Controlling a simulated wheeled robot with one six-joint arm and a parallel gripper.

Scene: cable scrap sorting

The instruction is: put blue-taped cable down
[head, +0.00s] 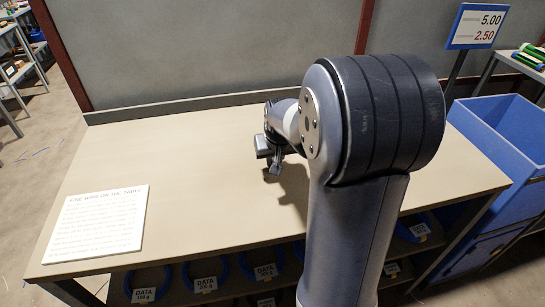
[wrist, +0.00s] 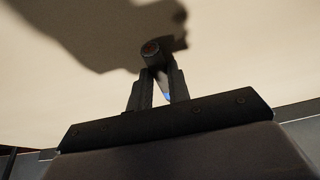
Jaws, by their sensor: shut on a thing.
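My gripper (head: 273,168) is over the middle of the tan table (head: 200,215), close to its top, with my arm coming from the right front. In the wrist view my gripper (wrist: 161,78) is shut on the blue-taped cable (wrist: 151,48). A dark round cable end stands out beyond the fingertips, and a small patch of blue shows between the fingers. The rest of the cable is hidden by the fingers. I cannot tell whether it touches the table. In the head view I cannot make the cable out.
A white printed sheet (head: 97,222) lies at the table's left front. The tabletop around my gripper is clear. A blue bin (head: 500,140) stands right of the table, near a price sign (head: 477,27). Blue coils with DATA labels (head: 205,284) sit below the tabletop. A grey wall is behind.

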